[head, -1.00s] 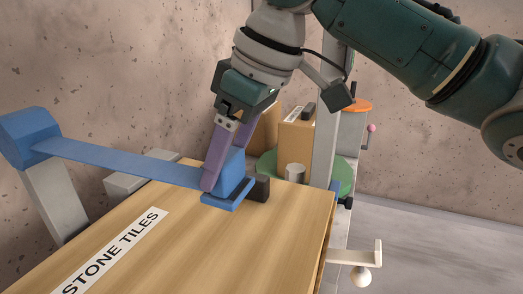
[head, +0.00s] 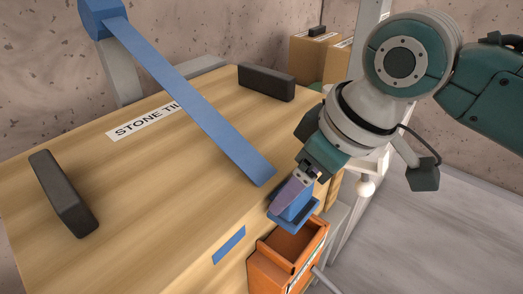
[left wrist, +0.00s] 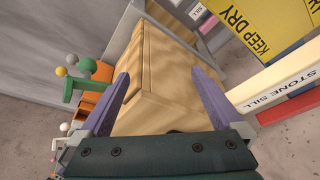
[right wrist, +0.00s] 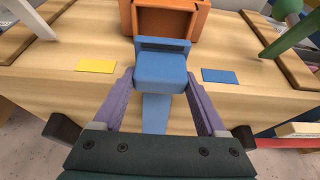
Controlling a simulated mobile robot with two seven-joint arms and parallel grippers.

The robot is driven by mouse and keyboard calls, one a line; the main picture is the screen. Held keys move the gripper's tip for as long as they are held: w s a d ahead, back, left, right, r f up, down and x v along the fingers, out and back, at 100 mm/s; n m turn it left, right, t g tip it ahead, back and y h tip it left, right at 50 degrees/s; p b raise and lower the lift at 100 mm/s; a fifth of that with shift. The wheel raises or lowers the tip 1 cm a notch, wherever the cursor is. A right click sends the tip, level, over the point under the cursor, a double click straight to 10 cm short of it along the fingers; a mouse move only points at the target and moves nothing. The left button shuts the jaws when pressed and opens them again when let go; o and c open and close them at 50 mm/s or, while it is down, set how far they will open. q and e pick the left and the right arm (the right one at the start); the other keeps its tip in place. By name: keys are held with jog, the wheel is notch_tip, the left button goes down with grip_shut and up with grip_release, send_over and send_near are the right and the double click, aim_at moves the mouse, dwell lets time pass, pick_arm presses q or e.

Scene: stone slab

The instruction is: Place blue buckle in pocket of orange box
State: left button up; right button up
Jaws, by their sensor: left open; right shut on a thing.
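The blue buckle (head: 297,212) is at the end of a blue strap (head: 190,95) that runs from a blue reel across the crate top. My right gripper (head: 290,195) is shut on the buckle, its fingers on both sides, past the crate's edge. The buckle also shows between the fingers in the right wrist view (right wrist: 162,72). The orange box (head: 262,272) is open-topped, against the crate's side, just below the buckle; it also shows ahead of the buckle in the right wrist view (right wrist: 140,20). My left gripper (left wrist: 160,74) is open and empty, pointing towards the wooden crate.
The wooden crate (head: 170,190) has two dark handles on top, one near the left (head: 64,195) and one at the back (head: 266,82). A blue patch (head: 229,245) is on its side. A pale bracket with a knob (head: 365,186) sticks out beyond my right gripper.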

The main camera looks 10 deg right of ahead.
aim_at(300, 215)
notch_tip(300, 215, down, 4)
jog(key=shift+r+b, duration=0.1)
jog(key=shift+b, duration=0.3)
notch_tip(300, 215, down, 4)
jog(key=shift+r+b, duration=0.1)
jog(key=shift+b, duration=0.65)
jog(key=shift+f, duration=0.25)
jog(key=o, duration=1.3)
jog(key=shift+o, duration=0.2)
